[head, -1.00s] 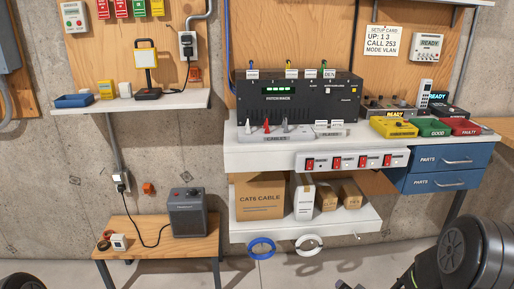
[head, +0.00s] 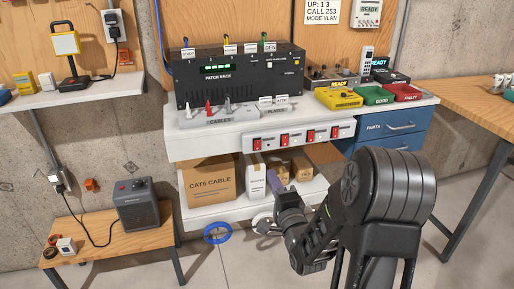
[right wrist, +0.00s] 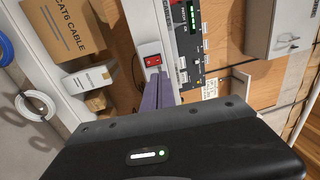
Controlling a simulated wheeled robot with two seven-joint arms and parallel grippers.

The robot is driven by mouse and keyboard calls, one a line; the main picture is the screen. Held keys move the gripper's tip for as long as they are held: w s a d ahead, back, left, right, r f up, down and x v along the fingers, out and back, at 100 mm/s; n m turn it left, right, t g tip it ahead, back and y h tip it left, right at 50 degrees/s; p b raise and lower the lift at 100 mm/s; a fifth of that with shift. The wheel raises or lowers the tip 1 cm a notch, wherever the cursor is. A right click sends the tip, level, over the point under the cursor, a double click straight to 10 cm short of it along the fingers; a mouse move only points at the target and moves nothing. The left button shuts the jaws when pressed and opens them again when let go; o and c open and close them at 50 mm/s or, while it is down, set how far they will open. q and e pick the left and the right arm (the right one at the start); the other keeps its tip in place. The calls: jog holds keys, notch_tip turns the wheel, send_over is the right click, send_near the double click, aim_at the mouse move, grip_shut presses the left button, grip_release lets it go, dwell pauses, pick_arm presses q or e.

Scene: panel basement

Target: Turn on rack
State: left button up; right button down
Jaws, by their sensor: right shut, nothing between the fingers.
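The black patch rack (head: 235,85) stands on the white bench, with a row of green lights on its front; it also shows in the right wrist view (right wrist: 207,48). A white power strip (head: 326,125) with several red rocker switches runs along the bench's front edge; its small labels are unreadable. My right gripper (head: 276,176) is shut and empty, in front of and below the strip's left part. In the right wrist view its closed fingers (right wrist: 158,82) appear just below one red switch (right wrist: 153,60); contact cannot be told. My left gripper is out of view.
Below the strip, a shelf holds the CAT6 cable box (head: 211,181) and smaller boxes. Yellow, green and red trays (head: 339,98) sit on the bench at right, above blue drawers (head: 388,128). A heater (head: 137,204) stands on a low table at left.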

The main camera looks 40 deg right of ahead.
aim_at(255, 142)
jog(key=p+x, duration=0.2)
jog(key=x, duration=1.1)
jog(key=shift+w+d, duration=0.1)
jog(key=shift+w+d+p, duration=0.15)
jog(key=shift+w+p, duration=0.15)
jog(key=shift+w, duration=0.05)
jog(key=shift+w+d+g+b, duration=0.1)
jog(key=shift+w+g+b, duration=0.05)
jog(key=shift+g+b, duration=0.2)
